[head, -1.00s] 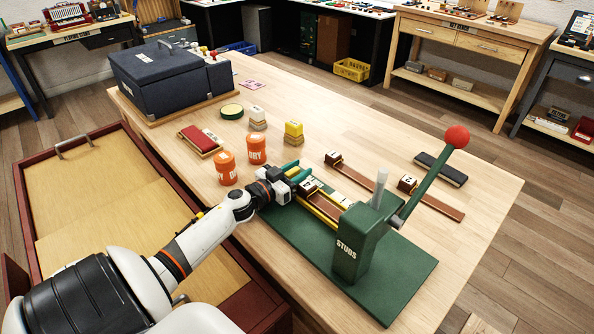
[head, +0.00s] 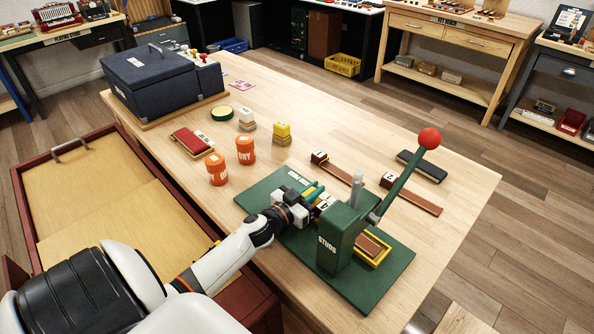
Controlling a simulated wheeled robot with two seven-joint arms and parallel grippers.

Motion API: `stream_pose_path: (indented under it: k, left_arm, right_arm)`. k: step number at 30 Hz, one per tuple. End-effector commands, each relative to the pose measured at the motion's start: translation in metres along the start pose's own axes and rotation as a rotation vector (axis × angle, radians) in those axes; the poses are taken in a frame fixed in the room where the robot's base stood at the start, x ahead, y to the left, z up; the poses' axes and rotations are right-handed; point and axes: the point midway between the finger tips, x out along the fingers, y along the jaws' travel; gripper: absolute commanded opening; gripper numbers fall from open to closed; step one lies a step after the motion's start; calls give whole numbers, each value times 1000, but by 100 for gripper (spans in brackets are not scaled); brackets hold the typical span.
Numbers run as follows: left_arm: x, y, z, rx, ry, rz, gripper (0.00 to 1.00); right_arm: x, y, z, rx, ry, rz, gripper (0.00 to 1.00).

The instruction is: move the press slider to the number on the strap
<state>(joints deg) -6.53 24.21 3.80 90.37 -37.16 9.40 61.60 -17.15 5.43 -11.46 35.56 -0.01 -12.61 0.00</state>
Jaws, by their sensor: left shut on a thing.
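The green press (head: 340,238), marked STUDS, stands on a green base plate (head: 385,280) and has a lever ending in a red ball (head: 429,138). Its yellow-edged slider (head: 376,258) passes under the press head and sticks out on the near right side. A brown strap (head: 366,246) lies in the slider. The strap's numbered block, at the far left side of the press, is too small to read surely. My left gripper (head: 313,194), with teal fingers, is shut on the slider's far left end beside that block. My right gripper is not in view.
Two loose brown straps with numbered blocks (head: 338,170) (head: 411,195) lie behind the press, near a dark brush-like block (head: 422,166). Orange tubs (head: 245,150), stacked yellow and white blocks, and a dark blue case (head: 160,80) stand farther left. The table's front right is clear.

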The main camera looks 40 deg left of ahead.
Motion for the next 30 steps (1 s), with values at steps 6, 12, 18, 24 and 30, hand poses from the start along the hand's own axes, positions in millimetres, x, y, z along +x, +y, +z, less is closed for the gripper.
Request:
stream_pose_path:
  k: [6,12,18,24,30]
  left_arm:
    - [0,-27,2,2,-2,1,0]
    - [0,-28,0,3,-1,1,0]
    - [0,-28,0,4,-1,2,33]
    - [0,-27,1,4,-2,1,38]
    - [-5,-27,0,4,0,1,38]
  right_arm:
    - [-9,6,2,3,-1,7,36]
    - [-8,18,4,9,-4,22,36]
    - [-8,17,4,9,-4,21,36]
    - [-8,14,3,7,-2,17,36]
    - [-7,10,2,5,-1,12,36]
